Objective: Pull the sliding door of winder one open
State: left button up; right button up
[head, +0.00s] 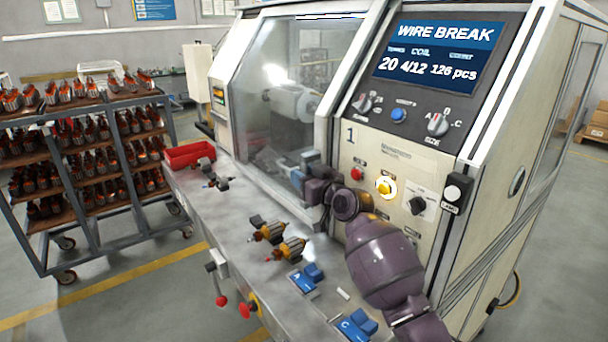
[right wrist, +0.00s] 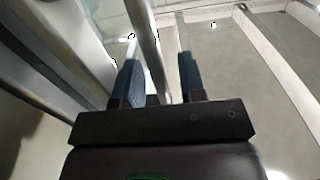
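My right gripper (head: 298,178) is at the lower right part of the door. In the right wrist view, its two dark blue fingers (right wrist: 160,80) stand apart, with a silver upright bar (right wrist: 150,50), seemingly the door handle, between them. The bar is near the left finger, with a gap to the right finger. My left gripper is out of view.
The bench (head: 225,226) in front carries a red bin (head: 189,155), several armatures (head: 292,249) and blue fixtures (head: 306,278). A rack (head: 85,160) of armatures stands at the left. Floor between is clear.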

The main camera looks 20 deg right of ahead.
jog(key=shift+w, duration=0.15)
grip_shut()
dwell(0.4)
